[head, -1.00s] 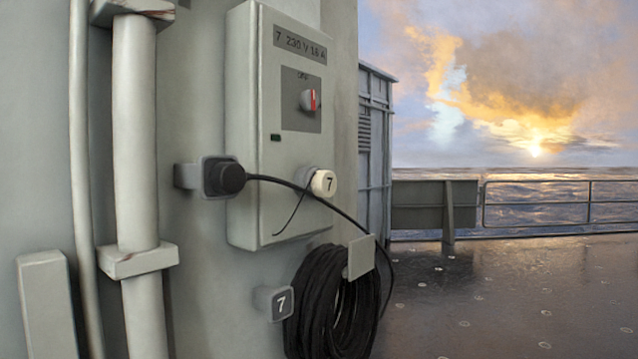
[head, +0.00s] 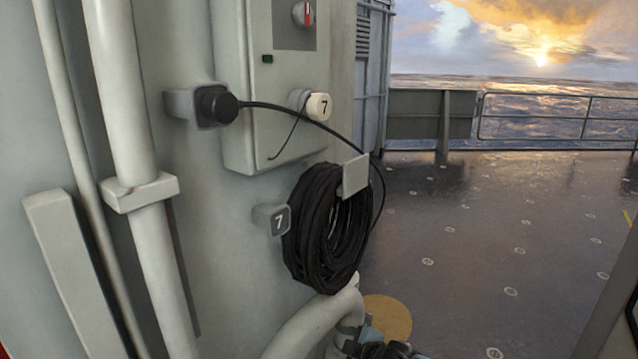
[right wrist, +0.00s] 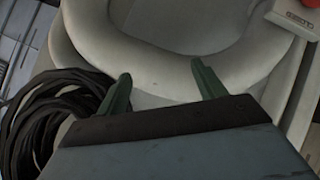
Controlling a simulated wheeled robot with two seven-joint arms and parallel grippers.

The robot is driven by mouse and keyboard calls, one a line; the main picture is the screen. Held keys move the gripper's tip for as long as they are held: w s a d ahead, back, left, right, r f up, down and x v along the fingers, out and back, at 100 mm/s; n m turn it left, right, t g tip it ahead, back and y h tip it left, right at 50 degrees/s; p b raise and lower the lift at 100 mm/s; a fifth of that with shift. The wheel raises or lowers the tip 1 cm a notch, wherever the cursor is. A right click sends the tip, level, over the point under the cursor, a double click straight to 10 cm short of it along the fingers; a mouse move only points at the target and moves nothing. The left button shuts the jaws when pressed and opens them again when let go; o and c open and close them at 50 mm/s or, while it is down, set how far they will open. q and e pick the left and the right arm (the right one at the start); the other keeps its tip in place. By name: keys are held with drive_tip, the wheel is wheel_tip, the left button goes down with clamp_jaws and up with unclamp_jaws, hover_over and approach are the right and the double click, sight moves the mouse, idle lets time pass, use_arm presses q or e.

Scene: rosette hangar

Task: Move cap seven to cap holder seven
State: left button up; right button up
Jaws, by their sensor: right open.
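Cap seven (head: 318,106) is a cream round cap marked 7, seated at the socket on the front of the grey switch box, with a thin dark cord hanging from it. Cap holder seven (head: 275,219) is a small grey block with a dark face marked 7 on the wall, below the box and left of the cable coil; no cap shows on it. In the right wrist view my right gripper (right wrist: 163,87) is open and empty, its green fingers spread before a large pale curved pipe. Neither cap nor holder is identifiable there. My left gripper is not in view.
A black plug (head: 217,105) sits in a wall bracket; its cable arcs across the box to the coil (head: 330,230), which also shows in the right wrist view (right wrist: 45,125). A bent pale pipe (head: 315,322) stands below. Vertical pipes are at left; open wet deck (head: 480,250) is at right.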

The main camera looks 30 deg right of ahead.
drive_tip(key=w+a+r+n+t+y+p, duration=0.2)
drive_tip(key=r+n, duration=0.2)
drive_tip(key=r, duration=1.2)
drive_tip(key=w+a+r+n+t+y+p, duration=0.1)
drive_tip(key=w+a+r+n+y, duration=0.15)
drive_tip(key=r, duration=1.35)
drive_tip(key=s+d+r+n+t+p, duration=0.25)
drive_tip(key=r+n, duration=0.25)
drive_tip(key=r, duration=1)
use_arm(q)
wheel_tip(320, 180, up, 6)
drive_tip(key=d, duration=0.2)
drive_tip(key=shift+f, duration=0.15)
use_arm(e)
drive_tip(key=n+y, duration=0.2)
approach(325, 107)
drive_tip(key=shift+a+h, duration=0.2)
drive_tip(key=shift+h, duration=0.05)
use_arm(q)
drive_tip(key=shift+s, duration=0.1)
